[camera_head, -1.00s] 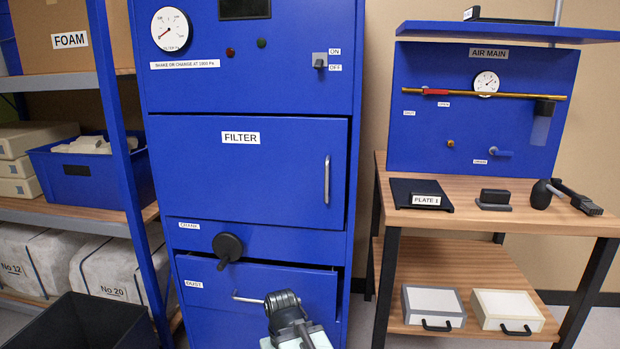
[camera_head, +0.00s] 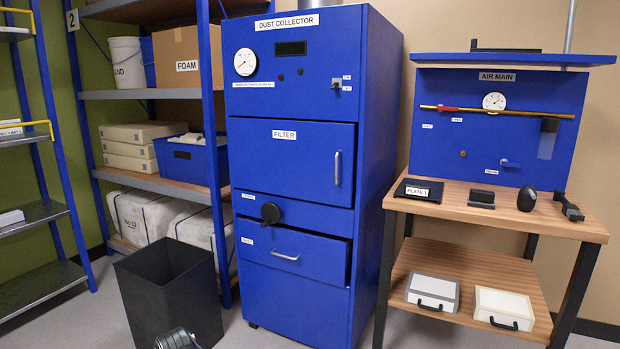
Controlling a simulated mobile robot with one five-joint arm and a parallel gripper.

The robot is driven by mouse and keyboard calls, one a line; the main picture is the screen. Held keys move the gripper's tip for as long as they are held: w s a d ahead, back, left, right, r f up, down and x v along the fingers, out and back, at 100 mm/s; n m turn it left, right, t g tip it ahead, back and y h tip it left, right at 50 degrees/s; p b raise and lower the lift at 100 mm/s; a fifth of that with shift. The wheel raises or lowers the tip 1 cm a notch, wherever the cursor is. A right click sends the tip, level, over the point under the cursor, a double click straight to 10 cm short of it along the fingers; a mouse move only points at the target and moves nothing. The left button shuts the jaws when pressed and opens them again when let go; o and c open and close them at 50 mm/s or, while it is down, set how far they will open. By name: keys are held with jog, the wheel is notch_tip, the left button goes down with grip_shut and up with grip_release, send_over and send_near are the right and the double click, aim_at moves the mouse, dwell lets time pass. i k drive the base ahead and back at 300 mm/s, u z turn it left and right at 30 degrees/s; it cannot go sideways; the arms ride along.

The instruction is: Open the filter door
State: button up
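The filter door (camera_head: 270,165) is a blue panel in the middle of the blue dust collector (camera_head: 378,180), under a FILTER label. It looks shut or nearly so; a dark line runs along its right and top edges, and I cannot tell if it is slightly ajar. Its vertical silver handle (camera_head: 337,168) is near the right edge, and nothing touches it. Only a grey part of my arm shows at the bottom edge, low and left of the collector, well away from the handle. My gripper's fingers are not seen.
Below the door are a black crank knob (camera_head: 270,213) and a dust drawer (camera_head: 300,258) that stands slightly out. A dark open bin (camera_head: 178,300) is on the floor at front left. A shelf rack stands left; a wooden bench (camera_head: 510,212) stands right. Floor before the collector's right shows clear.

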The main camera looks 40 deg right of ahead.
aim_at(307, 160)
jog(key=z, duration=0.3)
jog(key=k, duration=0.3)
jog(key=u, duration=0.65)
jog(key=i, duration=0.75)
jog(key=u, duration=0.4)
jog(key=k, duration=0.85)
jog(key=z, duration=0.2)
jog(key=i, duration=0.95)
jog(key=u, duration=0.05)
